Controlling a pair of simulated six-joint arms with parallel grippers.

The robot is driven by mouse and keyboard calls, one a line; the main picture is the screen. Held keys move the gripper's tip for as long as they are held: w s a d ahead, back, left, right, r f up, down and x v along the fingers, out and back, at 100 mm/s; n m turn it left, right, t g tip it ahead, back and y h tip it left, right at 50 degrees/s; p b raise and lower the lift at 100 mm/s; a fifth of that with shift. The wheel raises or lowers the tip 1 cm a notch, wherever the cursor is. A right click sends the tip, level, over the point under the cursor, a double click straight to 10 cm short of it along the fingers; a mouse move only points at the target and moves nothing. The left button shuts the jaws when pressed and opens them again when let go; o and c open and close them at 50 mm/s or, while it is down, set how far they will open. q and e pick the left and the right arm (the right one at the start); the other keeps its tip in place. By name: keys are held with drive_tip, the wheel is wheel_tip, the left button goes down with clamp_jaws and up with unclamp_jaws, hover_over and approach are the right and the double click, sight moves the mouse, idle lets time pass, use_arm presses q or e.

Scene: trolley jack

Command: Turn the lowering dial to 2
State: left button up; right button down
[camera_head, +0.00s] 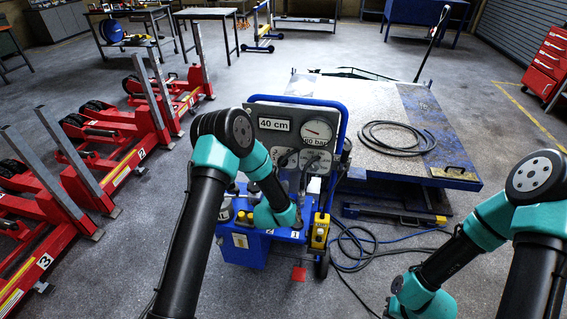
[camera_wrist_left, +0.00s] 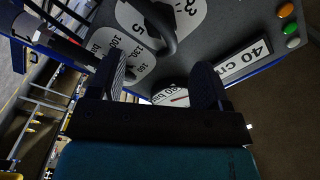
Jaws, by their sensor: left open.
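The control panel (camera_head: 268,112) stands upright on a blue wheeled power unit in the head view. A white dial scale with a 3 and a 5 (camera_wrist_left: 138,27) lies at the top of the left wrist view, with a dark curved handle (camera_wrist_left: 163,25) across it. I cannot tell which number the handle points to. My left gripper (camera_wrist_left: 160,90) is open and empty, facing the panel. In the head view its fingertips are hard to make out. My right gripper is not clearly visible.
A pressure gauge (camera_head: 318,130) and a 40 cm display (camera_head: 274,124) sit on the panel. A blue tube frame (camera_head: 340,112) surrounds it. A lift table (camera_head: 385,100) with a coiled hose (camera_head: 398,138) stands at right. Red jacks (camera_head: 110,150) stand at left.

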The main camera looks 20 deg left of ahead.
sight(283, 164)
use_arm(q)
drive_tip(key=w, duration=1)
drive_tip(key=shift+a, duration=0.35)
drive_tip(key=shift+s, duration=0.1)
drive_tip(key=c, duration=0.9)
